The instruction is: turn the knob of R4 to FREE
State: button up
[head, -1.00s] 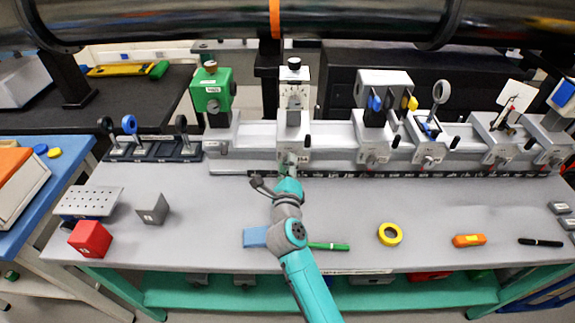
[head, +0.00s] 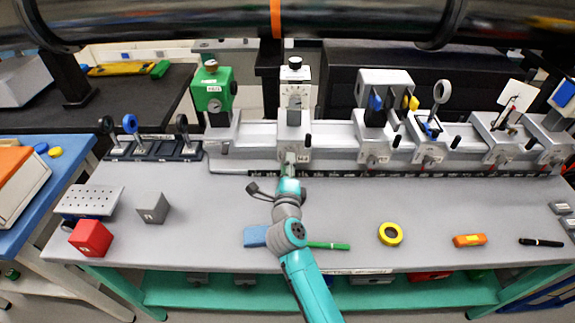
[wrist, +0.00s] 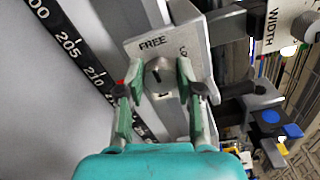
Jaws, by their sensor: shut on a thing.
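The carrier (head: 294,140) with the white dial-topped upright stands on the rail, left of centre in the head view. In the wrist view its tilted front plate (wrist: 140,44) reads FREE on the left, with a second word partly hidden on the right. The knob (wrist: 158,68) is on this plate, between the fingers. My gripper (wrist: 157,82) is shut on the knob, one green-padded finger on each side. In the head view my gripper (head: 290,167) reaches the carrier's lower front. The fingers hide much of the knob, so its pointing direction is unclear. I cannot read the R4 label.
A black scale strip (wrist: 75,52) runs along the rail. The green-boxed carrier (head: 213,95) stands left, and the carrier with blue and yellow knobs (head: 383,95) right. A blue block (head: 255,236), green pen (head: 328,246) and yellow tape ring (head: 390,234) lie on the bench.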

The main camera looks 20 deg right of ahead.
jog(key=o, duration=1.2)
jog(key=shift+c, duration=0.2)
jog(key=v, duration=1.2)
jog(key=s+d+n, duration=0.1)
jog(key=s, duration=0.1)
jog(key=s+d+h, duration=0.1)
jog(key=s+d, duration=0.1)
jog(key=s, duration=0.1)
jog(key=s+d+f+n+t, duration=0.1)
jog(key=s+d, duration=0.1)
jog(key=shift+s+n, duration=0.25)
jog(key=shift+n, duration=0.05)
jog(key=s+f+n+g+y, duration=0.3)
jog(key=s+n+y, duration=0.3)
jog(key=s+n, duration=1.6)
jog(key=s, duration=1.2)
jog(key=shift+a+y, duration=0.3)
